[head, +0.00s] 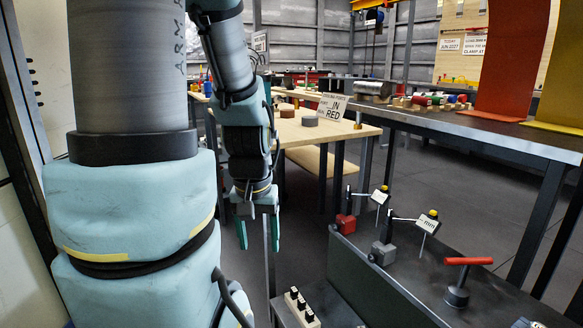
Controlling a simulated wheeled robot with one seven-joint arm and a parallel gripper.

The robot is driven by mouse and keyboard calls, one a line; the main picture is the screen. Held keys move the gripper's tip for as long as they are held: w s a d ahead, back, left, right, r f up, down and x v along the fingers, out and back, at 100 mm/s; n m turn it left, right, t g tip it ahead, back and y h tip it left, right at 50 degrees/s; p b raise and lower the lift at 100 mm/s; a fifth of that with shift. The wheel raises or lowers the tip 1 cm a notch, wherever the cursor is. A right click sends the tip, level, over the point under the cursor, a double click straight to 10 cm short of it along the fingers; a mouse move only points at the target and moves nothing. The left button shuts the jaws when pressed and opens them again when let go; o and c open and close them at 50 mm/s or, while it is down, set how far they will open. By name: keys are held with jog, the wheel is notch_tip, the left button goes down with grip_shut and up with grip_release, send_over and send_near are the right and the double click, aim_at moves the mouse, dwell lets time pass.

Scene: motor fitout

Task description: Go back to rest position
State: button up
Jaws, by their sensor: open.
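My gripper (259,228) hangs at the end of my arm, left of centre in the head view. It points down with its two teal fingers apart and nothing between them. It appears in front of the near end of a wooden-topped table (345,131). No object is seen touching it. My arm column fills the left side and hides what is behind it.
A dark machine bench (395,290) at the lower right carries dial gauges (429,220) on stands and a red-handled tool (462,270). A long workbench (490,134) with several parts runs along the right. Grey floor (420,180) is clear between them.

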notch_tip(320, 180, up, 23)
jog(key=p, duration=2)
jog(key=shift+f, duration=0.15)
